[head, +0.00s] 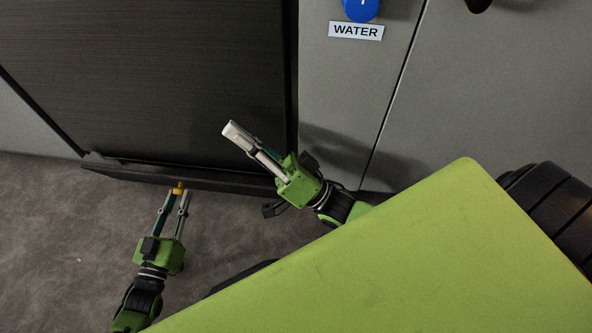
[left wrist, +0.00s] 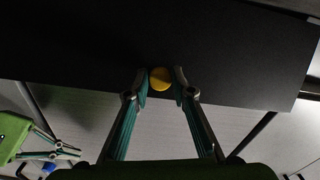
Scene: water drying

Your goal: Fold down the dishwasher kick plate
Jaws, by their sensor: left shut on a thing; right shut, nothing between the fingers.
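The kick plate (head: 225,182) is a dark strip along the bottom of the dark dishwasher front (head: 150,75) in the head view. It fills the upper part of the left wrist view (left wrist: 235,55) as a black panel. A small yellow knob (head: 178,186) sits on its lower edge; it also shows in the left wrist view (left wrist: 160,78). My left gripper (head: 177,192) is shut on the yellow knob, one fingertip on each side. My right gripper (head: 238,135) is shut and empty, raised in front of the dishwasher's right side.
A grey cabinet panel (head: 335,95) with a blue round knob (head: 360,8) and a WATER label (head: 356,31) stands right of the dishwasher. The grey floor (head: 60,240) is clear at the left. My green body covers the lower right of the head view.

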